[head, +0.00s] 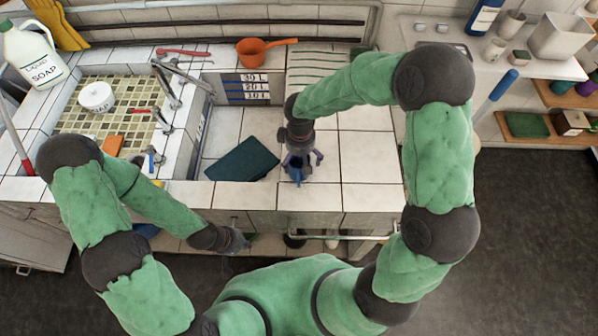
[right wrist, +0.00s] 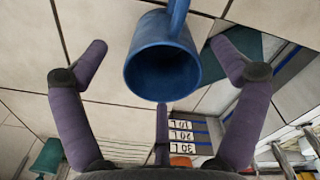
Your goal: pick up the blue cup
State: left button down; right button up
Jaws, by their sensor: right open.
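The blue cup (head: 297,175) is on the white tiled counter near its front edge, partly hidden under my right gripper (head: 302,160) in the head view. In the right wrist view the cup (right wrist: 150,48) has its open mouth towards the camera and its handle at the top. My right gripper (right wrist: 160,65) is open, with purple fingers on both sides of the cup and a visible gap on each side. A third finger is below the mouth; I cannot tell whether it touches. My left gripper (head: 238,241) is low in front of the counter, small and dark, its fingers unclear.
A sunken basin with a dark green board (head: 241,161) lies left of the cup. Further left are taps (head: 170,85), a white soap tub (head: 97,97) and a soap jug (head: 35,55). An orange pan (head: 252,53) sits behind. Tiles right of the cup are clear.

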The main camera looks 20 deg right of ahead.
aim_at(300, 166)
jog(key=f, duration=0.3)
jog(key=f+b, duration=0.1)
jog(key=shift+s+f, duration=0.15)
jog(key=shift+s, duration=0.1)
jog(key=c, duration=1.3)
jog(key=shift+o, duration=0.2)
